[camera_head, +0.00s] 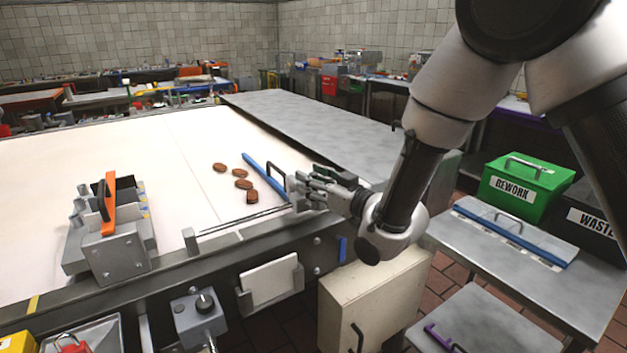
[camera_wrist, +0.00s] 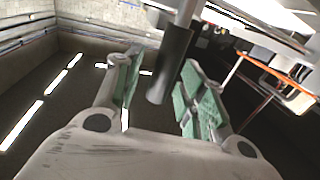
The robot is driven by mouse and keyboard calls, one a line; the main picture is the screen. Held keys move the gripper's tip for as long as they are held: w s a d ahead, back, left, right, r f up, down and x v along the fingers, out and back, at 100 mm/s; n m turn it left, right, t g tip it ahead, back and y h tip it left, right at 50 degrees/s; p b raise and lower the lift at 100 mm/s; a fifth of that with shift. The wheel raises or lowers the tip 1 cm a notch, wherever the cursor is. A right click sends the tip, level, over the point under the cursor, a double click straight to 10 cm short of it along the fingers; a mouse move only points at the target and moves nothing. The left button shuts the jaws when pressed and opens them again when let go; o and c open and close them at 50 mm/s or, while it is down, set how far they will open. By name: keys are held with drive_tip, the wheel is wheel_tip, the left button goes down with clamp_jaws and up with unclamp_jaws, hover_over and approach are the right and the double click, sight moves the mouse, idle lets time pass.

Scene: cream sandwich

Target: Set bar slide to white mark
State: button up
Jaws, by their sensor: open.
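A blue bar (camera_head: 262,175) lies across the pale belt surface and runs back and left from the near edge. A black handle (camera_head: 277,179) stands at its near end. My gripper (camera_head: 297,187) is at this handle, at the belt's right near side. In the wrist view my gripper (camera_wrist: 160,62) is open, with a green-lined finger on either side of a dark round grip (camera_wrist: 173,66). A gap shows beside the grip, so the fingers do not look closed on it. A thin metal rail (camera_head: 245,221) runs along the near edge. I cannot clearly make out a white mark.
Several brown round biscuits (camera_head: 243,184) lie on the belt left of the bar. A metal fixture with an orange lever (camera_head: 108,206) stands at the near left edge. A grey table (camera_head: 320,130) lies behind; a green REWORK box (camera_head: 523,188) is at right.

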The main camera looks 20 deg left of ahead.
drive_tip(key=shift+c, duration=0.2)
clamp_jaws()
drive_tip(key=s+a, duration=1.1)
drive_tip(key=s, duration=0.2)
drive_tip(key=shift+o, duration=0.2)
unclamp_jaws()
drive_tip(key=v, duration=1.2)
